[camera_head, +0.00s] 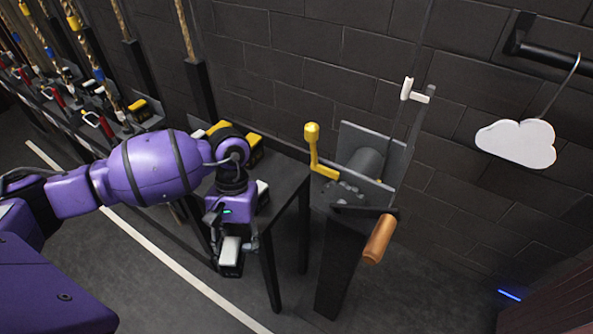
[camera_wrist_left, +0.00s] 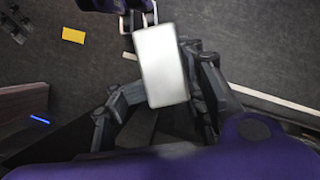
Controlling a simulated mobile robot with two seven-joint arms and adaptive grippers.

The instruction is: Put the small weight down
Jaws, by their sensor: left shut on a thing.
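The small weight (camera_head: 231,257) is a dark block with a pale top. My left gripper (camera_head: 232,246) points down and is shut on it, holding it in the air just in front of the dark side table (camera_head: 285,185). In the left wrist view the weight's pale top (camera_wrist_left: 161,66) fills the middle, with dark gripper fingers on both sides and floor beyond. My right gripper is not clearly in view.
Another pale-topped weight (camera_head: 262,193) and yellow-topped weights (camera_head: 252,150) stand on the table, partly behind my arm. A hand winch (camera_head: 365,175) with a wooden handle (camera_head: 380,239) stands to the right. A white cloud (camera_head: 516,143) hangs at far right.

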